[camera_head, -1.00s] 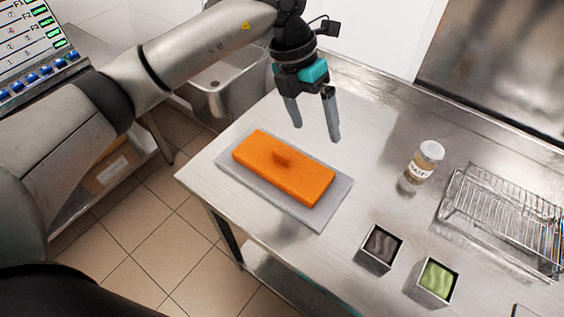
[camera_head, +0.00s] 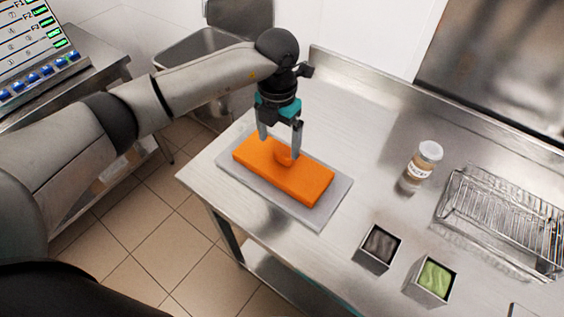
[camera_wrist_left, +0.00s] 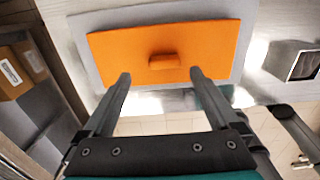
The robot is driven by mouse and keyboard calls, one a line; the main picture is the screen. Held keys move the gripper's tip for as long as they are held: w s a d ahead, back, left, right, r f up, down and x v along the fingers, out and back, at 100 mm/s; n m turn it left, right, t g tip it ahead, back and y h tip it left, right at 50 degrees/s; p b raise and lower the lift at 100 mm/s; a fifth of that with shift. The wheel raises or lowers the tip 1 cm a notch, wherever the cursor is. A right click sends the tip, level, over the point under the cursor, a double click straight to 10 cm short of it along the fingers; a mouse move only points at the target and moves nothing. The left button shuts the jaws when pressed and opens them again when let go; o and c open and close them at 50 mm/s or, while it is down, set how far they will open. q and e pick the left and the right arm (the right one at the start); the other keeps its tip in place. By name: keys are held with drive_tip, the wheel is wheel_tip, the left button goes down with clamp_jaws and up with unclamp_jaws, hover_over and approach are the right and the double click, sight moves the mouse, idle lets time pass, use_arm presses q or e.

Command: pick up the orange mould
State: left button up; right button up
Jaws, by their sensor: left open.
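The orange mould (camera_head: 308,183) is a flat rectangular block with a small raised grip on top. It lies on a grey board (camera_head: 334,210) on the steel table. My left gripper (camera_head: 279,146) is open above the mould, with its fingers pointing down near the raised grip. In the left wrist view the mould (camera_wrist_left: 200,38) lies beyond the open fingertips (camera_wrist_left: 160,76), and its grip sits between their lines, apart from both. My right gripper is not in view.
A jar with a white lid (camera_head: 429,153), a wire rack (camera_head: 500,215), a dark-filled square tin (camera_head: 380,246) and a green-filled tin (camera_head: 434,279) stand right of the board. A sink (camera_head: 190,50) lies behind left. The table behind the board is clear.

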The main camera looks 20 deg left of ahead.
sight(282, 153)
use_arm(q)
drive_tip(key=f, duration=0.4)
drive_tip(key=shift+d, duration=0.4)
drive_tip(key=shift+f, duration=0.45)
drive_tip(key=c, duration=1.5)
drive_tip(key=shift+r, duration=0.1)
drive_tip(key=shift+w+r, duration=0.15)
drive_tip(key=shift+r, duration=0.2)
wheel_tip(282, 153, up, 19)
drive_tip(key=shift+r, duration=0.15)
